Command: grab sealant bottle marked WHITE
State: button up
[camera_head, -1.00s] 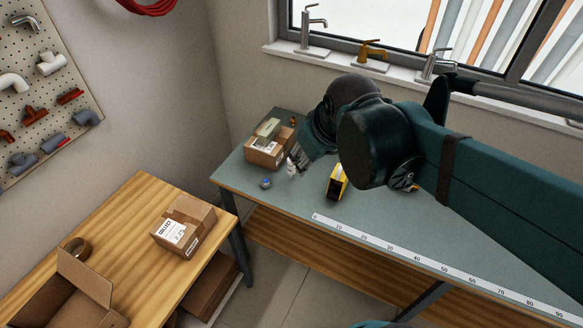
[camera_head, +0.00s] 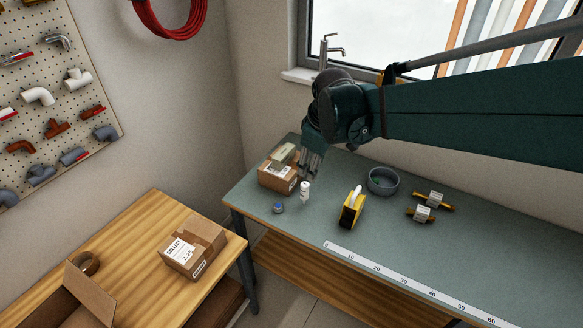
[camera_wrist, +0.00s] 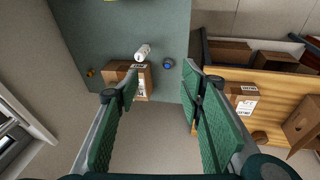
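A small white bottle (camera_head: 305,192) stands on the grey-green bench, just right of a cardboard box. It also shows in the wrist view (camera_wrist: 142,52), beyond my fingers. I take it for the sealant bottle, but its marking is too small to read. My gripper (camera_head: 312,166) hangs beside the box in the head view, just behind and above the bottle. In the wrist view my two green-padded fingers (camera_wrist: 160,105) are wide apart with nothing between them. The bottle is clear of them.
A grey bowl (camera_head: 382,182) stands farther right. A ruler strip (camera_head: 400,281) lines the front edge.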

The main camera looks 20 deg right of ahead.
jog(key=w+d+f+n+g+b, duration=0.15)
jog(key=w+f+n, duration=0.25)
jog(key=w+f, duration=0.55)
jog(key=n+g, duration=0.2)
jog(key=n, duration=0.2)
send_over(304, 189)
jog(key=w, duration=0.2)
jog(key=f, duration=0.7)
jog(key=d+f, duration=0.1)
jog(key=f, duration=0.2)
jog(key=shift+s+f, duration=0.2)
jog(key=shift+w+f, duration=0.15)
jog(key=shift+f, duration=0.2)
jog(key=shift+f, duration=0.15)
jog(key=shift+f, duration=1.2)
jog(key=shift+f, duration=0.1)
jog(key=shift+a+f, duration=0.15)
jog(key=shift+f, duration=2.35)
